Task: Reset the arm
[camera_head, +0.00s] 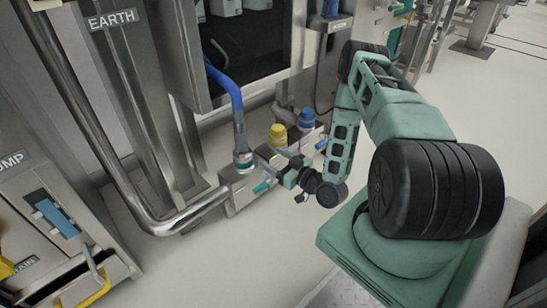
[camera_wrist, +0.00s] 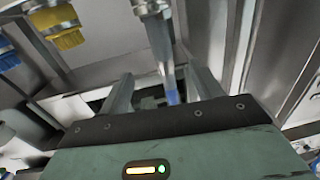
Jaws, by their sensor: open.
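My green and black arm bends down at the right of the head view. My gripper (camera_head: 279,175) is low in front of the metal box at the base of the machine. In the wrist view my gripper (camera_wrist: 163,82) has its two grey fingers apart. A metal fitting (camera_wrist: 150,8) with a blurred blue part below it shows beyond and between the fingers. I see nothing clearly held. Whether the fingers touch the fitting cannot be told.
A blue hose (camera_head: 236,105) runs down to the metal box (camera_head: 240,195). A yellow cap (camera_head: 278,133) and a blue cap (camera_head: 307,118) stand close by. A thick bent pipe (camera_head: 165,222) lies left. The floor (camera_head: 235,270) in front is clear.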

